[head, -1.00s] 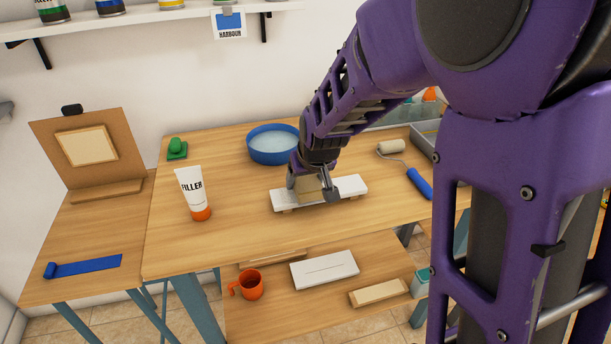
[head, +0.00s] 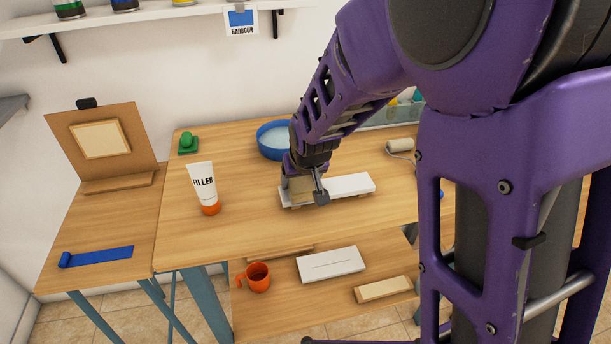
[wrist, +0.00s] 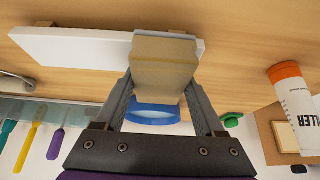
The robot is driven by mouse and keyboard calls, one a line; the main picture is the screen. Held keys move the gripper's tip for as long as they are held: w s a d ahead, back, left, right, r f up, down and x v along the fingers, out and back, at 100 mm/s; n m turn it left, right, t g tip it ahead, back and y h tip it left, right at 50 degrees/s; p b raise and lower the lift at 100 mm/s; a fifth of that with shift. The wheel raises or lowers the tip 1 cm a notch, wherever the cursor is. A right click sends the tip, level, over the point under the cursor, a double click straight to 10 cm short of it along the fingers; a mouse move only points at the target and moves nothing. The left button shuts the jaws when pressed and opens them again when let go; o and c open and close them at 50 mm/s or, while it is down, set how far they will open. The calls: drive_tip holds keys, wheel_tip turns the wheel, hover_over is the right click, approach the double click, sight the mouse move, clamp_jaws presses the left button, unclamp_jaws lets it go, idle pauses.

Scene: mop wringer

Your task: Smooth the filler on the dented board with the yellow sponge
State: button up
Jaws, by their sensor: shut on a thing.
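The white board (head: 350,185) lies raised on small wooden blocks on the workbench. It also shows in the wrist view (wrist: 80,47). My gripper (head: 303,191) is shut on the yellow sponge (head: 299,186), a tan-yellow block between the two fingers in the wrist view (wrist: 163,65). The sponge is over the board's left end in the head view and appears to rest on it, though contact is hard to confirm. I cannot make out filler or a dent on the visible surface. The white filler tube (head: 204,188) stands upright on its orange cap, left of the board.
A blue water bowl (head: 272,142) stands behind the board. A green object (head: 188,143) is at the back left, a paint roller (head: 400,146) at the right. On the lower shelf are an orange mug (head: 257,277) and another white board (head: 330,264). The bench front is clear.

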drive_tip(key=shift+s+a+f, duration=0.1)
drive_tip(key=shift+s+a, duration=0.1)
drive_tip(key=shift+a, duration=0.45)
drive_tip(key=shift+s+a, duration=0.2)
drive_tip(key=shift+a, duration=0.4)
drive_tip(key=shift+f, duration=0.2)
drive_tip(key=shift+w+d+r+b, duration=0.1)
drive_tip(key=shift+w+d+b, duration=0.2)
drive_tip(key=shift+d, duration=0.65)
drive_tip(key=shift+w+d+r+b, duration=0.1)
drive_tip(key=shift+w+d+b, duration=0.15)
drive_tip(key=shift+d, duration=0.65)
drive_tip(key=shift+w+d+b, duration=0.25)
drive_tip(key=shift+d+b, duration=0.05)
drive_tip(key=shift+d, duration=0.65)
drive_tip(key=shift+f, duration=0.15)
drive_tip(key=shift+s+a, duration=0.25)
drive_tip(key=shift+a, duration=0.5)
drive_tip(key=shift+s+a, duration=0.2)
drive_tip(key=shift+a, duration=0.5)
drive_tip(key=shift+s+a, duration=0.2)
drive_tip(key=shift+a, duration=0.55)
drive_tip(key=shift+s+a, duration=0.2)
drive_tip(key=shift+a, duration=0.5)
drive_tip(key=shift+b, duration=0.3)
